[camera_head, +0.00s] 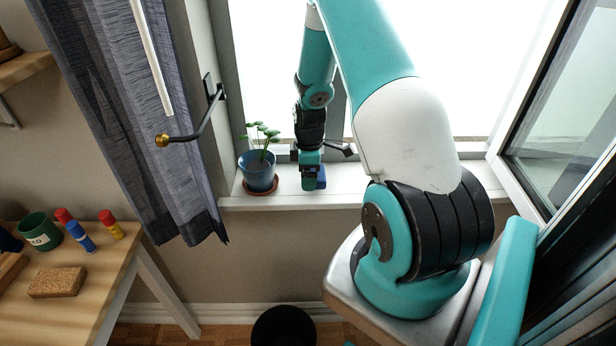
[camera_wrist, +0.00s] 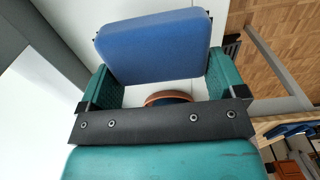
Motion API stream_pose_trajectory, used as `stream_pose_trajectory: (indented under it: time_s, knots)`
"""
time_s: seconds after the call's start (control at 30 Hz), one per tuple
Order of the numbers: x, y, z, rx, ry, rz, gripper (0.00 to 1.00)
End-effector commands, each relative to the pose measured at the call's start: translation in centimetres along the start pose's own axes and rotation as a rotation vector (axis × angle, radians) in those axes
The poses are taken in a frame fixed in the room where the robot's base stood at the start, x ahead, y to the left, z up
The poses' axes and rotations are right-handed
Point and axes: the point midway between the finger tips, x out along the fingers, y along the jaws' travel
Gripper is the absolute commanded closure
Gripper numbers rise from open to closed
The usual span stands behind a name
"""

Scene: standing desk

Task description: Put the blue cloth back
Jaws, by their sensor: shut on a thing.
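The blue cloth (camera_wrist: 155,48) looks like a thick, flat pad with rounded edges. My gripper (camera_wrist: 160,78) is shut on it, with one green finger at each side in the wrist view. In the head view, my gripper (camera_head: 311,180) points down over the white window sill (camera_head: 345,180), and a small part of the blue cloth (camera_head: 321,177) shows beside the fingers. The fingers hide the rest of it. I cannot tell whether the cloth touches the sill.
A blue plant pot (camera_head: 257,165) on a terracotta saucer stands on the sill just left of my gripper. A grey curtain (camera_head: 150,120) hangs further left. A wooden desk (camera_head: 75,315) holds a cork block (camera_head: 57,283), a green mug (camera_head: 40,232) and small bottles. An open window pane (camera_head: 570,110) is at right.

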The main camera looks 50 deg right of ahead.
Motion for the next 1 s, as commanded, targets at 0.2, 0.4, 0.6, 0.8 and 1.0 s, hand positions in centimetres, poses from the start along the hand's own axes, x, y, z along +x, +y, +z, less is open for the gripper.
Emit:
stream_pose_trajectory:
  time_s: [0.2, 0.4, 0.6, 0.8, 1.0]
  knots:
    - [1.9, 0.0, 0.1, 0.000, 0.000, -0.001, 0.45]
    - [1.9, 0.0, 0.1, 0.000, 0.000, 0.000, 0.45]
    - [2.0, 0.0, 0.1, 0.000, 0.000, 0.000, 0.00]
    - [1.7, 0.0, 0.0, 0.000, 0.000, 0.001, 0.00]
    - [-1.2, 0.1, 0.0, 0.000, 0.002, 0.005, 0.00]
